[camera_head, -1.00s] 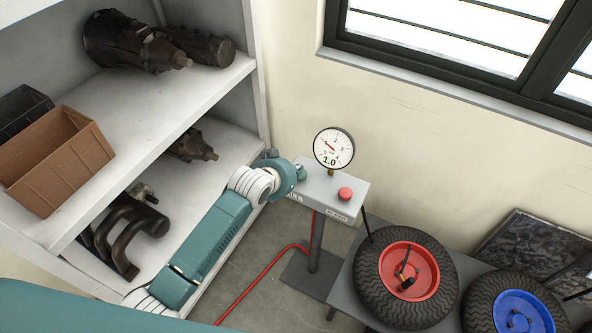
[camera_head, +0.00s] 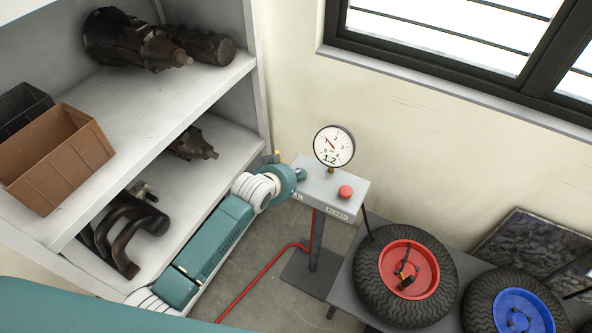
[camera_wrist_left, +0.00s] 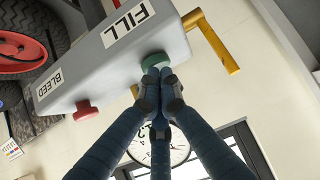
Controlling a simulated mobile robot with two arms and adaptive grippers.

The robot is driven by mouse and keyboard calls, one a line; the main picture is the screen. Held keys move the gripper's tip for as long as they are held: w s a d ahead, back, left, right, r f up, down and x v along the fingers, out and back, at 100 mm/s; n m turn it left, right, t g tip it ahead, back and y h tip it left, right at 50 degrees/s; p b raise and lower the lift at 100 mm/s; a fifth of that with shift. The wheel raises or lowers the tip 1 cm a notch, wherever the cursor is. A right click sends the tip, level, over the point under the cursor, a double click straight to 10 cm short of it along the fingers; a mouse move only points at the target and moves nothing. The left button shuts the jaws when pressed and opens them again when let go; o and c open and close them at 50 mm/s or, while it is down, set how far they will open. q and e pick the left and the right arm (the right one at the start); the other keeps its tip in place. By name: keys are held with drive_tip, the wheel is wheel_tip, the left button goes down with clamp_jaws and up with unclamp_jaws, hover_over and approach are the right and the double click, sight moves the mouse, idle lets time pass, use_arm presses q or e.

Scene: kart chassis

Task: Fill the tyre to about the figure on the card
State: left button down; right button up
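The gauge (camera_head: 334,146) stands on the grey pump box (camera_head: 325,190) and its display reads 1.2. My left gripper (camera_wrist_left: 160,78) is shut and empty, its fingertips at the green button (camera_wrist_left: 155,61) beside the FILL label (camera_wrist_left: 128,22); they look to be touching it. In the head view that button is hidden behind my left wrist. The red button (camera_head: 345,192) is at the BLEED end and free. The red-hubbed tyre (camera_head: 371,288) lies flat on a low bench, with a dark fitting (camera_head: 407,275) on its hub. A small white card (camera_wrist_left: 11,148) shows in the wrist view, its figure unreadable.
A yellow handle (camera_wrist_left: 214,42) sticks out by the pump box. A blue-hubbed tyre (camera_head: 478,302) lies right of the red one. A shelf (camera_head: 150,95) with dark engine parts and a brown bin (camera_head: 60,150) stands left. A red hose (camera_head: 262,272) runs across the floor.

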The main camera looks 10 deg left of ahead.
use_arm(q)
drive_tip(key=shift+s+f, duration=0.1)
drive_tip(key=shift+f, duration=0.05)
idle(0.7)
wheel_tip(320, 180, up, 4)
drive_tip(key=p, duration=0.4)
drive_tip(key=b+v, duration=0.1)
drive_tip(key=v, duration=0.9)
drive_tip(key=shift+s, duration=0.1)
